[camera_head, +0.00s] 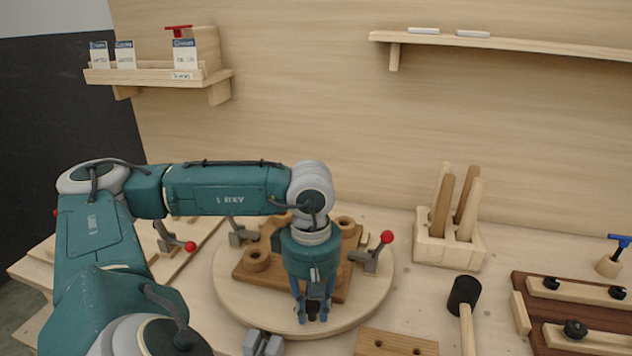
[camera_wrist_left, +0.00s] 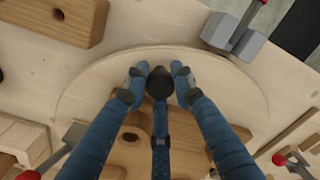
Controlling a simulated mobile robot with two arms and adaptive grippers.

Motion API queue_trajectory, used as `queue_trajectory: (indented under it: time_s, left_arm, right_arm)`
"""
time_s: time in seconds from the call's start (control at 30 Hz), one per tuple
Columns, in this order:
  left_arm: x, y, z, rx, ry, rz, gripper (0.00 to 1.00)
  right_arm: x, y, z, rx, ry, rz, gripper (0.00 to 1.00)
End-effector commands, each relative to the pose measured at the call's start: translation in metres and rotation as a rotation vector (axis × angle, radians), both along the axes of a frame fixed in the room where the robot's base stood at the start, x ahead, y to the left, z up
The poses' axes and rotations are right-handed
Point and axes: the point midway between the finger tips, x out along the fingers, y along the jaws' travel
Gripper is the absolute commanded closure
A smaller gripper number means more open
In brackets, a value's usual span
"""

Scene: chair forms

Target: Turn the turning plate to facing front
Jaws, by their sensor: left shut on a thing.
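The turning plate (camera_head: 372,295) is a round, light wood disc on the bench, and it also shows in the wrist view (camera_wrist_left: 95,95). A brown wooden board (camera_head: 335,290) with round rings lies on it. A toggle clamp with a red ball (camera_head: 387,237) stands at its right side. My left gripper (camera_head: 313,312) points down over the plate's front edge. In the wrist view its blue fingers close around a black knob (camera_wrist_left: 160,82) near the rim. The gripper hides part of the board and plate. My right gripper is not in view.
A grey block fixture (camera_head: 263,342) sits just in front of the plate. A drilled wooden block (camera_head: 395,343), a mallet (camera_head: 464,300) and a peg holder (camera_head: 448,247) stand to the right. Shelves with cards (camera_head: 160,75) are on the wall behind.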

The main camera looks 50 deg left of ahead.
Motion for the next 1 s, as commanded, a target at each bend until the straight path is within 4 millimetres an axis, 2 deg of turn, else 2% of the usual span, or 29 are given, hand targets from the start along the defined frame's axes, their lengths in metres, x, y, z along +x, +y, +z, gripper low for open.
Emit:
queue_trajectory:
  time_s: [0.03, 0.4, 0.43, 0.5, 0.83, 1.0]
  left_arm:
    - [0.001, 0.006, 0.003, 0.016, -0.006, 0.005, 1.00]
    - [0.001, 0.007, 0.004, 0.017, -0.003, 0.005, 1.00]
    - [0.001, 0.007, 0.004, 0.017, -0.004, 0.005, 0.69]
    - [0.001, 0.006, 0.003, 0.015, -0.004, 0.005, 0.56]
    - [0.000, 0.003, 0.004, 0.007, -0.001, 0.000, 0.56]
    - [0.000, 0.003, 0.024, 0.007, -0.004, 0.001, 0.56]
  right_arm:
    - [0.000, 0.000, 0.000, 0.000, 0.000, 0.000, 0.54]
    - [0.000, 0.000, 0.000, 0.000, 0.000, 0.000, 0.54]
    - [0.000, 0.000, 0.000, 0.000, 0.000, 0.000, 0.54]
    - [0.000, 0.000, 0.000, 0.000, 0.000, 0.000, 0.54]
    - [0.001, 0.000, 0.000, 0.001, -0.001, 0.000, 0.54]
    - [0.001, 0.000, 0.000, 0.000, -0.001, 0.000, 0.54]
